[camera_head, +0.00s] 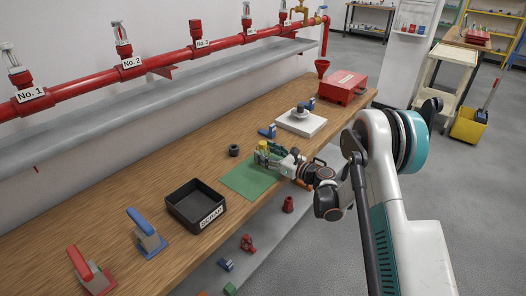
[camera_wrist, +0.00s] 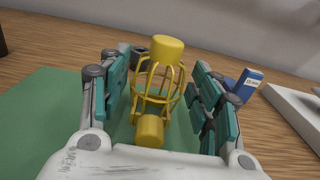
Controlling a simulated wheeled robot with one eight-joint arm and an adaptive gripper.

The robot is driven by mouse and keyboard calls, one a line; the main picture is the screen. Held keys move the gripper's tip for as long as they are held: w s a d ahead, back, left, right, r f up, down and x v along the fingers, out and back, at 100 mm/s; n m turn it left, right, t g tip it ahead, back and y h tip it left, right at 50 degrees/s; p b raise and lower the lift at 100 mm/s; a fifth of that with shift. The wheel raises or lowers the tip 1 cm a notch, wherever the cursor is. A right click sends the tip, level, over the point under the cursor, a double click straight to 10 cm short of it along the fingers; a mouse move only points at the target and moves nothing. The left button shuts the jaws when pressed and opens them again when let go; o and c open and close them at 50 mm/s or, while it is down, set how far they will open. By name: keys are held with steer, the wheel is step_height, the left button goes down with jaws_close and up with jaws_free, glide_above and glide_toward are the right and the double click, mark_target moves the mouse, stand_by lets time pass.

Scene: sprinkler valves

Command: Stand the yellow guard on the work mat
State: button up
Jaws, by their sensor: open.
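The yellow guard (camera_wrist: 157,85) is a wire cage with a solid yellow cap at each end. In the wrist view it stands roughly upright, leaning slightly, between the teal fingers of my gripper (camera_wrist: 165,100). The fingers are open, with gaps visible on both sides of the cage. In the head view the guard (camera_head: 263,146) is a small yellow spot at my gripper (camera_head: 266,154), over the far end of the green work mat (camera_head: 243,181). The mat also shows in the wrist view (camera_wrist: 35,120). The guard's base is partly hidden by the gripper body, so its contact with the mat is unclear.
A black labelled tray (camera_head: 182,213) lies left of the mat. A dark ring (camera_head: 234,150), a blue part (camera_head: 267,131) and a white plate (camera_head: 287,124) lie beyond it. A red box (camera_head: 343,88) stands farther back. A red pipe (camera_head: 90,81) runs along the wall.

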steer(key=p+v, duration=0.2)
steer(key=v, duration=0.8)
steer(key=s+d+r+n+g+h, duration=0.1)
steer(key=s+r+n+g+h, duration=0.15)
steer(key=s+r+n, duration=0.5)
steer(key=s+r+n+g+h, duration=0.1)
steer(key=s+r+n+h, duration=0.35)
steer(key=r, duration=0.55)
steer(key=s+d+r+n+h, duration=0.1)
steer(key=s+d+n+h, duration=0.2)
steer(key=s, duration=1)
steer(key=s+d+n+h, duration=0.4)
steer(key=s+d+n, duration=0.4)
steer(key=s, duration=0.6)
steer(key=shift+s+d+r+n, duration=0.25)
steer(key=shift+r+n, duration=0.15)
steer(key=shift+n, duration=0.9)
